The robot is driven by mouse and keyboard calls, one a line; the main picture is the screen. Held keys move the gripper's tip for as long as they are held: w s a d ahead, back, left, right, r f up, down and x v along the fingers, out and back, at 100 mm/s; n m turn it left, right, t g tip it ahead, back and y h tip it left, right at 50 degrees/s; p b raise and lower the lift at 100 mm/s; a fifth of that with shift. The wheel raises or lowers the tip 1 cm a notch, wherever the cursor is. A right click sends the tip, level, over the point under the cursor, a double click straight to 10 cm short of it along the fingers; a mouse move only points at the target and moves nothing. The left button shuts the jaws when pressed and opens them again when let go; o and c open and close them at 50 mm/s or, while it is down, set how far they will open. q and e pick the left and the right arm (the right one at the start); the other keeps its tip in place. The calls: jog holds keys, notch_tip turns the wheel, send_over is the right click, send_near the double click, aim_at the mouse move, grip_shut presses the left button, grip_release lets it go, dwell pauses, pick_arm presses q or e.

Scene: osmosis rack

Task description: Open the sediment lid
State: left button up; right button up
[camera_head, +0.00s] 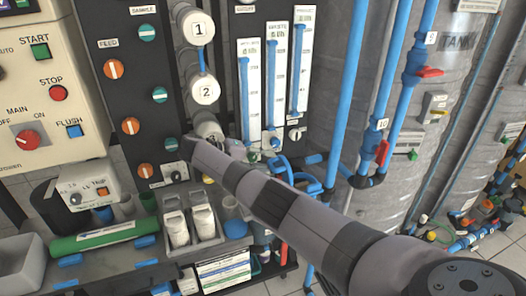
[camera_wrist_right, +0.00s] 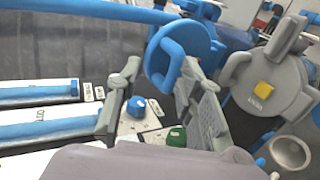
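My right arm reaches from the lower right of the head view to the front of the rack; its gripper is mostly hidden there behind the wrist. In the right wrist view the right gripper (camera_wrist_right: 162,68) is open, its two grey fingers apart. A round blue lid-like part with a loop handle (camera_wrist_right: 184,45) shows beyond the fingertips, partly behind the right finger. Blue loop-shaped parts (camera_head: 287,168) also show right of the wrist in the head view. A grey round lid with a bar handle and yellow square (camera_wrist_right: 264,86) is at the right. I cannot read which is the sediment lid. My left gripper is out of view.
White-capped cylinders 1 (camera_head: 199,28) and 2 (camera_head: 205,91) stand left of the flow meters (camera_head: 275,75). Blue pipes (camera_head: 350,80) and grey tanks (camera_head: 470,60) crowd the right. A bench (camera_head: 105,262) with bottles is below. Bare floor shows at the bottom.

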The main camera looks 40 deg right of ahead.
jog(key=shift+w+a+r, duration=0.1)
jog(key=shift+r, duration=2.15)
